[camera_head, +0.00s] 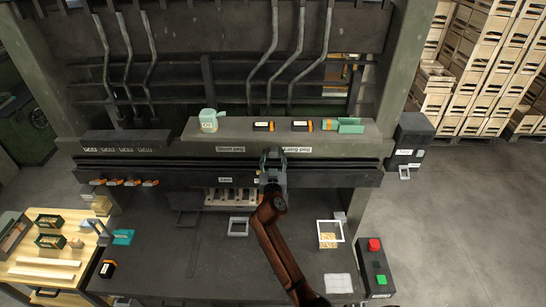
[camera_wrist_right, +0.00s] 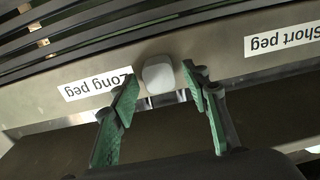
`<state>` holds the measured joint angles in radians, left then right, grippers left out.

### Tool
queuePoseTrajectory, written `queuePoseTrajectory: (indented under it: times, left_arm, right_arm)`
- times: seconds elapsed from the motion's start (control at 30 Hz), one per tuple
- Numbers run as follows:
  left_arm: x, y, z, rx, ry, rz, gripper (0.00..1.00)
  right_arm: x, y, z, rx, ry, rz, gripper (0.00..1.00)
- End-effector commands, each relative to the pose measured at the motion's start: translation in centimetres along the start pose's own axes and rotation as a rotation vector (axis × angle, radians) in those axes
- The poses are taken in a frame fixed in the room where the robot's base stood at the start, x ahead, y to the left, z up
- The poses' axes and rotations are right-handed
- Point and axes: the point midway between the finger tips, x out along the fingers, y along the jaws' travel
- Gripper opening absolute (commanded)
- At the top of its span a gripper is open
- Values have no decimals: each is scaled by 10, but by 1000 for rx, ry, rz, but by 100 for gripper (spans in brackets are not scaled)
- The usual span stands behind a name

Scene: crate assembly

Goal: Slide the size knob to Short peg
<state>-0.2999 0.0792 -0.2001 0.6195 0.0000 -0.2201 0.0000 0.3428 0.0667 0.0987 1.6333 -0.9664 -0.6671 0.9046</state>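The size knob (camera_wrist_right: 158,74) is a pale grey rounded block on the metal rail of the machine, in the right wrist view. It sits beside the "Long peg" label (camera_wrist_right: 98,86), apart from the "Short peg" label (camera_wrist_right: 283,36) farther right. My right gripper (camera_wrist_right: 160,76) is open, its green-padded fingertips on either side of the knob with visible gaps. I cannot tell how deep the knob lies between them. In the head view my right gripper (camera_head: 273,168) is at the rail near the "Long peg" label (camera_head: 297,150) and hides the knob. The "Short peg" label (camera_head: 230,150) is to its left. My left gripper is not in view.
Dark slats (camera_wrist_right: 90,28) lie behind the knob. A white square frame (camera_head: 330,223) and a red-and-green button box (camera_head: 377,268) are at the lower right.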

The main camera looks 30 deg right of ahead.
Motion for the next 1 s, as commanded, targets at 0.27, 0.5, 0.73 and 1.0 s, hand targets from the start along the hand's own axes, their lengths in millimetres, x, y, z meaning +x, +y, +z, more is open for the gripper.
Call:
queuePoseTrajectory:
  times: [0.27,0.5,0.73,1.0]
  left_arm:
    - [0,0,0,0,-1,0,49]
    - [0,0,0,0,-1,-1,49]
    - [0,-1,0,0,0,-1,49]
    - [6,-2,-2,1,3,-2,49]
  right_arm:
    - [0,0,0,0,0,0,22]
    - [0,0,0,0,-1,0,5]
    - [0,0,0,0,-1,0,0]
    - [0,2,1,2,2,11,0]
